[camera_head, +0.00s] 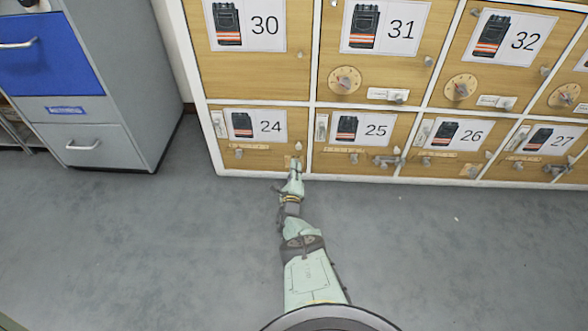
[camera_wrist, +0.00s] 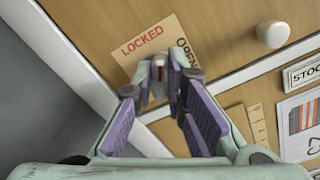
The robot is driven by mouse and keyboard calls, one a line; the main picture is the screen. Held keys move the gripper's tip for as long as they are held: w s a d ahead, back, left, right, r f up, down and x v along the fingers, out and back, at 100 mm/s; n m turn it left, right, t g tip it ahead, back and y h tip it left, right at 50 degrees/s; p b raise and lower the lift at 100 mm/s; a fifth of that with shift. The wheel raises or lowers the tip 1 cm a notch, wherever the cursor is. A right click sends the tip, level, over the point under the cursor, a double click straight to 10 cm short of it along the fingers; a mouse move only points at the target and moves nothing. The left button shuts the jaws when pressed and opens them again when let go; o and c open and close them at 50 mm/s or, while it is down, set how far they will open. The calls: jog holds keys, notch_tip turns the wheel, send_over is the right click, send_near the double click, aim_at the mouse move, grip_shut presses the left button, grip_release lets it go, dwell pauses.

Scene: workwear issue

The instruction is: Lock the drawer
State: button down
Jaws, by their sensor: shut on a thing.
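The drawer marked 24 (camera_head: 258,161) is a wooden front in the bottom row of a white-framed locker wall, and it looks closed. My gripper (camera_head: 295,164) is at its lower right corner. In the wrist view, a tan lock plate (camera_wrist: 142,42) reads LOCKED and OPEN. My gripper (camera_wrist: 161,88) has its fingertips closed around a small pale lock lever (camera_wrist: 158,68) with a red mark, at the plate's lower part. The fingers hide much of the lever, so I cannot tell its exact setting.
A round white knob (camera_wrist: 272,34) sits on the wood beside the plate. Drawer 25 (camera_head: 330,165) adjoins on the right, with further numbered lockers above and beyond. A grey cabinet with a blue drawer (camera_head: 50,55) stands at left. The grey floor (camera_head: 150,240) is clear.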

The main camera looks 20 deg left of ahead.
jog(key=shift+a+n, duration=0.1)
jog(key=shift+n, duration=3.1)
jog(key=c, duration=1.6)
grip_release()
